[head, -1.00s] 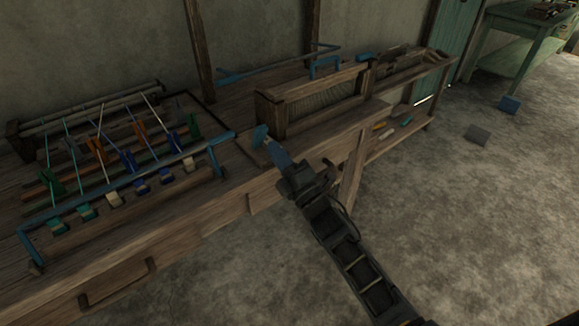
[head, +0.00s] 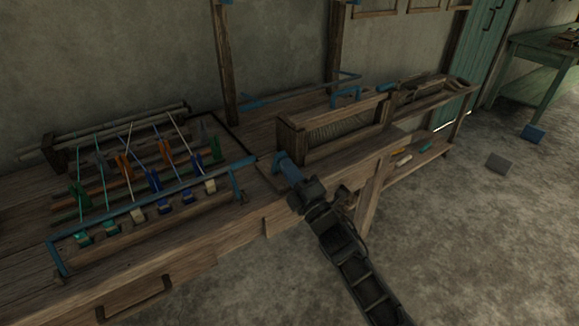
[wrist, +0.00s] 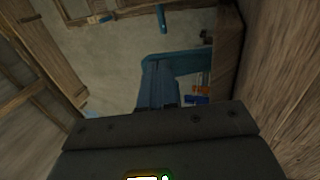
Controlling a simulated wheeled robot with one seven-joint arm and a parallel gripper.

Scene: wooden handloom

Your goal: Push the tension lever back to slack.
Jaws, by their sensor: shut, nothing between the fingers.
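My gripper (head: 281,160) is shut and empty, with blue-grey fingers pointing away toward the bench, just left of the wooden reed box. In the wrist view its fingers (wrist: 157,82) reach up to a blue bar (wrist: 190,60), which I take to be the tension lever. The bar runs right from the fingertips to a wooden post. The fingertips overlap it, and I cannot tell whether they touch. In the head view the gripper mostly hides the lever. Its lean cannot be judged.
Left of the gripper is a frame of coloured threads and clips with a long blue rail (head: 150,198). The wooden reed box (head: 340,130) stands close on the right. A blue bracket (head: 346,95) sits behind it.

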